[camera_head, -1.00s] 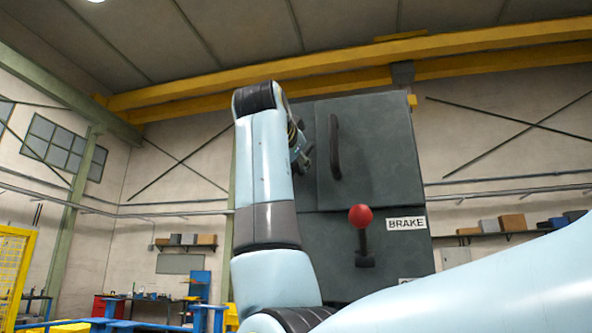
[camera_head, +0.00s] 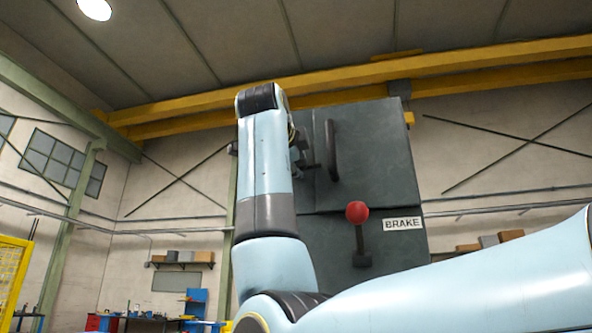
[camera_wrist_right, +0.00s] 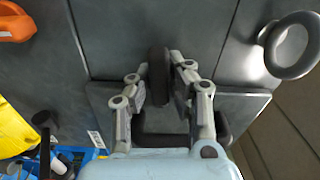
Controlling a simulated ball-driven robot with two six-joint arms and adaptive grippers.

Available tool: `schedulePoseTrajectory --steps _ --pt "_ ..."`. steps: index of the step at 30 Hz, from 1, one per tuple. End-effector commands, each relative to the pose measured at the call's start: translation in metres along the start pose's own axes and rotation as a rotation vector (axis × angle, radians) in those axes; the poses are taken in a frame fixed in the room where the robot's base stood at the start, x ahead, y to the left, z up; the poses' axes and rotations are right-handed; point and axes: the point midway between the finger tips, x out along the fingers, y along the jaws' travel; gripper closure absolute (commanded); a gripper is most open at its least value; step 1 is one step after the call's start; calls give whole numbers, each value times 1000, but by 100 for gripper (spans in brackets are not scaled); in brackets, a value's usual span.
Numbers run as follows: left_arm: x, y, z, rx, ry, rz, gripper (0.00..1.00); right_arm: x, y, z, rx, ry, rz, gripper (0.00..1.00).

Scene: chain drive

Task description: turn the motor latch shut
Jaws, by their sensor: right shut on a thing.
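My right gripper (camera_wrist_right: 165,88) shows in the right wrist view with its two fingers closed on a dark, narrow upright piece, which looks like the motor latch (camera_wrist_right: 158,66). The piece stands against a dark grey panel (camera_wrist_right: 112,35). In the head view my own arm covers most of this gripper, and only small parts of it show beside the wrist, in front of the dark cabinet (camera_head: 375,130). The latch is hidden there, and I cannot tell its exact angle. My left gripper is not in view.
A black bar handle (camera_head: 333,150) is on the cabinet's upper door. Below it is a red-knobbed lever (camera_head: 357,212) beside a BRAKE label (camera_head: 403,224). The wrist view shows a grey ring (camera_wrist_right: 292,45) at right and an orange thing (camera_wrist_right: 15,22) at upper left.

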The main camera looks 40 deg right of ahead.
Motion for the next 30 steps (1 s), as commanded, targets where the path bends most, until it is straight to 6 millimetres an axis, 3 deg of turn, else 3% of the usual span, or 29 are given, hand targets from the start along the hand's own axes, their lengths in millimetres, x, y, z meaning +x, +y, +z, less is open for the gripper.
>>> schedulePoseTrajectory --steps 9,24,25,30 --pt "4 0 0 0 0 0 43 0 4 2 96 -1 10 100" --pt "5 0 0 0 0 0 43 0 5 2 111 -1 11 100" --pt "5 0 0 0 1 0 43 0 5 2 111 -1 11 82" --pt "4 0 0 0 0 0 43 0 4 1 111 -1 7 60"
